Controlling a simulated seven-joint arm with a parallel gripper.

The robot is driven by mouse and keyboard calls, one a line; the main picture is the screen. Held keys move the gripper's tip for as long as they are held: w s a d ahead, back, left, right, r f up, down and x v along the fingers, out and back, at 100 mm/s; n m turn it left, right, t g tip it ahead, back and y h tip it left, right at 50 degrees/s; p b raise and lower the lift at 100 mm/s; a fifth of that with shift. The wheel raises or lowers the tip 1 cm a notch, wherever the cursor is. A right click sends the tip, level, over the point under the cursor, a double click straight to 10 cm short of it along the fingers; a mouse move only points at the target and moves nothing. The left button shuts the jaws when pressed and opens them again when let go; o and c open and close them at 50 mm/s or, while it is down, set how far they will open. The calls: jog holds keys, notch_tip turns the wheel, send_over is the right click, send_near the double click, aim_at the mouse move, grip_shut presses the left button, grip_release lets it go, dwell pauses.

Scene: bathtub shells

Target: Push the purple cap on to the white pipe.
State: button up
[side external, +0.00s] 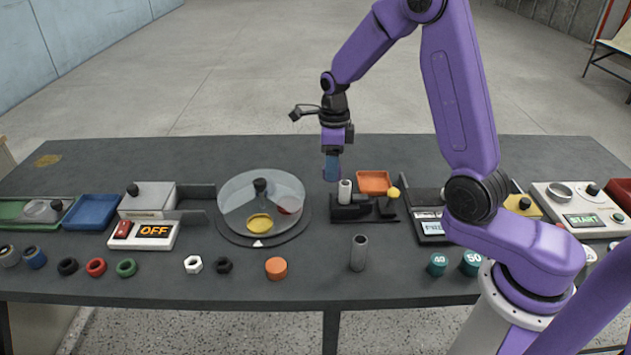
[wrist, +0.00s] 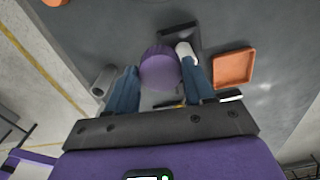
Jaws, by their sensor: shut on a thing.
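The purple cap (wrist: 160,68) sits between the blue fingers of my gripper (wrist: 160,78) in the wrist view, and the gripper is shut on it. In the side view my gripper (side external: 331,168) hangs pointing down above the table, and its fingers hide the cap. The white pipe (side external: 345,191) stands upright in a black holder (side external: 349,212), just right of and below the fingertips in the picture. In the wrist view the white pipe (wrist: 186,52) shows right beside the cap, partly behind the right finger. The cap is not on the pipe; I cannot tell whether they touch.
An orange tray (side external: 374,181) lies behind the holder. A yellow-knobbed lever (side external: 392,194) stands to its right. A grey tube (side external: 358,253) stands in front. A round clear-walled container (side external: 262,205) is on the left. An orange cap (side external: 276,268) lies near the front edge.

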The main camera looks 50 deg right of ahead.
jog(key=m, duration=0.2)
send_over(345, 183)
jog(key=shift+f, duration=2.25)
jog(key=shift+f, duration=1.1)
dwell(0.6)
jog(key=o, duration=1.4)
jog(key=shift+r, duration=0.1)
jog(key=shift+r, duration=3.45)
